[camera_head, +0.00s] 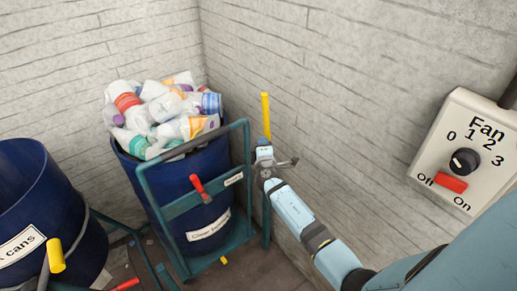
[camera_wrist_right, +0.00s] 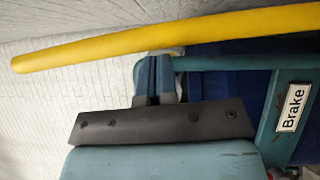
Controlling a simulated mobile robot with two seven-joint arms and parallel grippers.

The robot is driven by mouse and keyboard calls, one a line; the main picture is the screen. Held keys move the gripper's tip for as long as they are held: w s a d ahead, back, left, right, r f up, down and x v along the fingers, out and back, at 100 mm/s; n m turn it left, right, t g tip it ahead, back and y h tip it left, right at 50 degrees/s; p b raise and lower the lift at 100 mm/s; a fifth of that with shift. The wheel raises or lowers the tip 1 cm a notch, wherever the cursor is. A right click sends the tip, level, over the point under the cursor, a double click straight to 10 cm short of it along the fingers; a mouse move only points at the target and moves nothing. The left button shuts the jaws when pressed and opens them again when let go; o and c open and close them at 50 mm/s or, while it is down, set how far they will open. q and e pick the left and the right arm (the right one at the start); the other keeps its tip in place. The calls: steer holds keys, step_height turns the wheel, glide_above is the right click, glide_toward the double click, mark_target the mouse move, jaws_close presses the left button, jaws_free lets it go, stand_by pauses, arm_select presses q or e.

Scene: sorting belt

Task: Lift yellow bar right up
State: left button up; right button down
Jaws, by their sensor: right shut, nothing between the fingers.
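The yellow bar (camera_head: 265,115) stands upright in the head view, at the right side of the teal cart frame by the wall. In the right wrist view the yellow bar (camera_wrist_right: 150,38) runs across the top, just past my fingertips. My right gripper (camera_head: 264,152) is at the bar's lower end in the head view. In the right wrist view its fingers (camera_wrist_right: 160,58) are shut together with nothing between them. I cannot tell whether the fingertips touch the bar. My left gripper is not in view.
The teal cart (camera_head: 160,215) carries a blue barrel (camera_head: 200,175) of plastic bottles (camera_head: 165,110) and a red-handled lever (camera_head: 200,188). A "Brake" label (camera_wrist_right: 292,107) is on the frame. Another blue barrel (camera_head: 35,200) stands left. A fan switch box (camera_head: 470,150) hangs right.

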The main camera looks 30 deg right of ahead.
steer(key=shift+w+d, duration=0.1)
steer(key=shift+d, duration=0.1)
steer(key=shift+m+g, duration=0.3)
steer(key=shift+m, duration=0.3)
steer(key=d, duration=0.1)
steer(key=d+p, duration=0.1)
steer(key=d, duration=0.3)
steer(key=shift+w+d+r, duration=0.15)
steer(key=shift+w+r, duration=0.05)
steer(key=shift+r, duration=0.1)
